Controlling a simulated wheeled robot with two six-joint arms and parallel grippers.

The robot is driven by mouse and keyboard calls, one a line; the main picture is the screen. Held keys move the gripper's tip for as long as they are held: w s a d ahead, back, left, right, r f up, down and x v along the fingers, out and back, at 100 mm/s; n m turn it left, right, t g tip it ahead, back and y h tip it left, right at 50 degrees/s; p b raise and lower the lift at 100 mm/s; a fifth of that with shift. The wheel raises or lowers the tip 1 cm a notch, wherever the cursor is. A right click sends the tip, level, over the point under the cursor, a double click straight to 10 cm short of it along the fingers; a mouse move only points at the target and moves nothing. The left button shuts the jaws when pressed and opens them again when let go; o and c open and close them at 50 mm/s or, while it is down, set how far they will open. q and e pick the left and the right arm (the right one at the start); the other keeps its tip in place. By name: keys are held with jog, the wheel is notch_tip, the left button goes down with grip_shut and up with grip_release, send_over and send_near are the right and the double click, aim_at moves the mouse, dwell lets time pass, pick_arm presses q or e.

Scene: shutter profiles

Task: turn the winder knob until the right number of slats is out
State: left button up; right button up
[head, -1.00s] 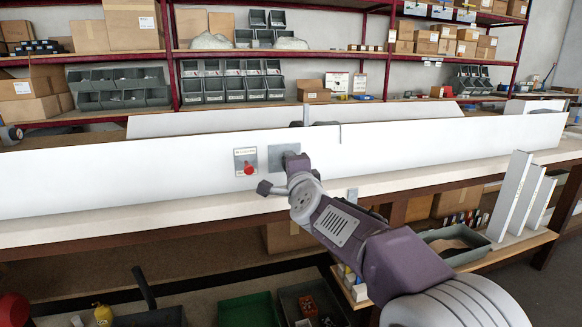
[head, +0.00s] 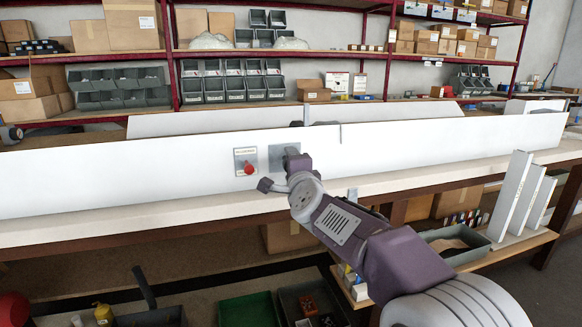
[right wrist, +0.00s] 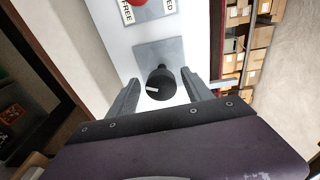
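The black winder knob (right wrist: 160,82) sits on a square grey plate (right wrist: 165,55) in the right wrist view. My right gripper (right wrist: 160,92) is open, one finger on each side of the knob, with visible gaps. In the head view the grey plate (head: 276,157) is on the front of the long white housing (head: 120,175), and my right arm hides the knob. No protruding slats can be made out. My left gripper is not visible.
The housing lies along the pale workbench (head: 150,223). White profiles (head: 513,190) stand upright on a lower shelf at right, beside a grey tray (head: 468,256). Shelves with grey bins and cartons fill the back.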

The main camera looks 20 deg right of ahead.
jog(key=s+p, duration=0.1)
jog(key=s, duration=0.8)
jog(key=shift+a+r+p, duration=0.3)
jog(key=shift+a+p, duration=0.05)
jog(key=shift+a, duration=0.05)
jog(key=shift+d, duration=0.1)
